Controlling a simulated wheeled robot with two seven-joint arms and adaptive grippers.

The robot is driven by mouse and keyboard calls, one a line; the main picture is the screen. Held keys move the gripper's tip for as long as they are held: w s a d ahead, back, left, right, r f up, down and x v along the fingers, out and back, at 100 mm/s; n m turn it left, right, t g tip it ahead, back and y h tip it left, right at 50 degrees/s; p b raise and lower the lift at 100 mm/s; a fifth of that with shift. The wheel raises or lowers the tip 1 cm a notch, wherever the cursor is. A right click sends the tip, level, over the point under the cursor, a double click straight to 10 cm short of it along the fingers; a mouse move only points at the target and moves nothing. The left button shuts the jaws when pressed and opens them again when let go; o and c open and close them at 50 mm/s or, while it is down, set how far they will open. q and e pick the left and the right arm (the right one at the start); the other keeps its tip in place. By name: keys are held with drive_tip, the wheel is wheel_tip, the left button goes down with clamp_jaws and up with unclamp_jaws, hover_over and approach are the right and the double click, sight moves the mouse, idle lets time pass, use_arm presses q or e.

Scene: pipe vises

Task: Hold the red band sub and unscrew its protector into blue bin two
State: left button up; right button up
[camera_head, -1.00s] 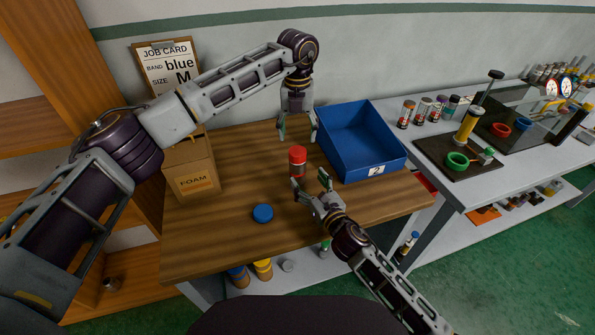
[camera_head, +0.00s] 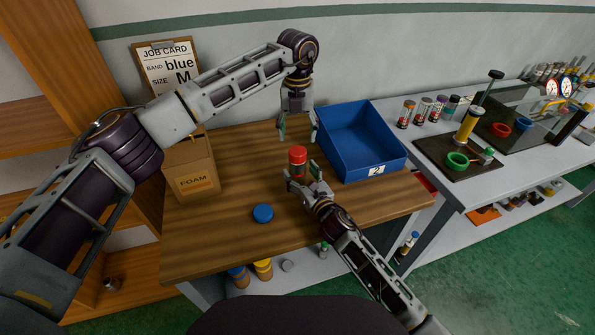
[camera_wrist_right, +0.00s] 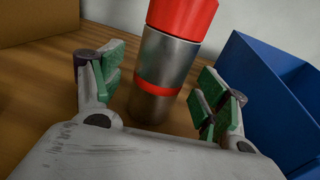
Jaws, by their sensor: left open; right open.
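The red band sub (camera_wrist_right: 163,75) stands upright on the wooden table, a grey metal cylinder with a red band. Its red protector (camera_head: 298,154) sits on top; it also shows in the right wrist view (camera_wrist_right: 183,16). My right gripper (camera_head: 303,173) is open, its green-padded fingers on either side of the sub's body in the right wrist view (camera_wrist_right: 160,92), apart from it. My left gripper (camera_head: 298,130) is open and empty, pointing down above and behind the sub. Blue bin two (camera_head: 343,109), labelled 2, stands to the right and looks empty.
A blue cap (camera_head: 263,213) lies on the table front. A foam box (camera_head: 190,170) stands at the left, a job card (camera_head: 168,66) behind it. Small bottles (camera_head: 423,110) and a vise on a dark mat (camera_head: 480,172) are on the right bench.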

drive_tip(key=shift+x, duration=0.9)
drive_tip(key=shift+c, duration=0.2)
clamp_jaws()
